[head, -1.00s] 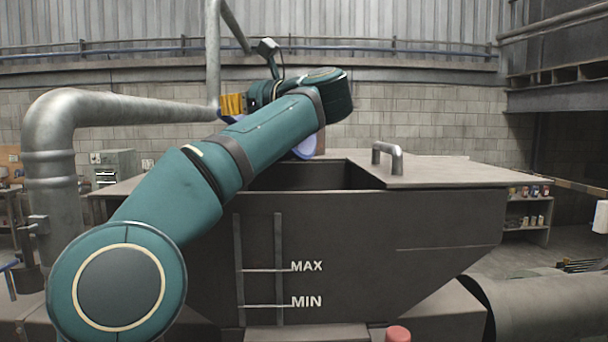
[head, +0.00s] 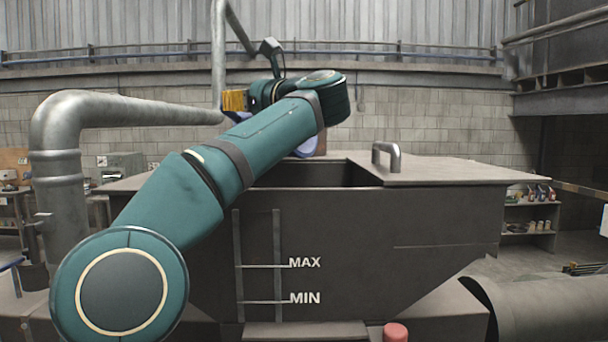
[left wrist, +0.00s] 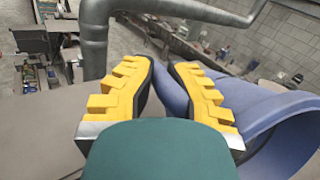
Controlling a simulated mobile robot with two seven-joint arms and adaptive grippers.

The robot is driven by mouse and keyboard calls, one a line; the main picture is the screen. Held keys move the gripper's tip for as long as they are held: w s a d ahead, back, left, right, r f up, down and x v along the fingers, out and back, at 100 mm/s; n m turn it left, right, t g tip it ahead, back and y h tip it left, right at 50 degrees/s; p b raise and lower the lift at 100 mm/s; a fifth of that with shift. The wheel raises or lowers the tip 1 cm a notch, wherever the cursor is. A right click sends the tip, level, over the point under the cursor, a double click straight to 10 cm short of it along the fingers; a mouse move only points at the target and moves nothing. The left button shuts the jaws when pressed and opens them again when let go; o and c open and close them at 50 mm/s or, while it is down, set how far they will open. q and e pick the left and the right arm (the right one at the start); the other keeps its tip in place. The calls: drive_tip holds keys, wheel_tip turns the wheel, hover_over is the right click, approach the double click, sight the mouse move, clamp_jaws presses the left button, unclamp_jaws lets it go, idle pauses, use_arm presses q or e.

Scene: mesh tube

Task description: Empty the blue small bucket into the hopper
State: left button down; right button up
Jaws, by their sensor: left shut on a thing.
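The blue small bucket (head: 307,146) shows in the head view as a small piece of blue below my left arm, above the hopper's back edge; my arm hides most of it. In the left wrist view the bucket (left wrist: 282,128) is at the right, with its curved wall and wide rim showing. My left gripper (head: 236,101) has yellow ridged fingers and is shut on the bucket's blue edge, seen between the fingers in the left wrist view (left wrist: 165,88). The grey hopper (head: 400,225) has a dark opening at its top. The bucket's contents are not visible. My right gripper is not in view.
A half lid with a metal handle (head: 388,155) covers the hopper's right side. A thick grey pipe (head: 62,150) stands at the left and runs behind my arm. A red knob (head: 396,332) is at the bottom, and shelves (head: 528,218) stand at the right.

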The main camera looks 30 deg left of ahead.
use_arm(q)
drive_tip(key=shift+d+r, duration=0.1)
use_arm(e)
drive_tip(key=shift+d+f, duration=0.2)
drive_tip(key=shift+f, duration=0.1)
use_arm(q)
drive_tip(key=shift+d, duration=0.1)
drive_tip(key=shift+w, duration=0.1)
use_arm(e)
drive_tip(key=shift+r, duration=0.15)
use_arm(q)
drive_tip(key=shift+a+f, duration=0.2)
drive_tip(key=shift+a, duration=0.1)
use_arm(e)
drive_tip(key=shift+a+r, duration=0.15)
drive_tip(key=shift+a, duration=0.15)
use_arm(q)
drive_tip(key=shift+d, duration=0.15)
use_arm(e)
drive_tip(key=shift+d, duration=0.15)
use_arm(q)
drive_tip(key=shift+r, duration=0.1)
drive_tip(key=shift+r+b, duration=0.1)
drive_tip(key=shift+b, duration=0.25)
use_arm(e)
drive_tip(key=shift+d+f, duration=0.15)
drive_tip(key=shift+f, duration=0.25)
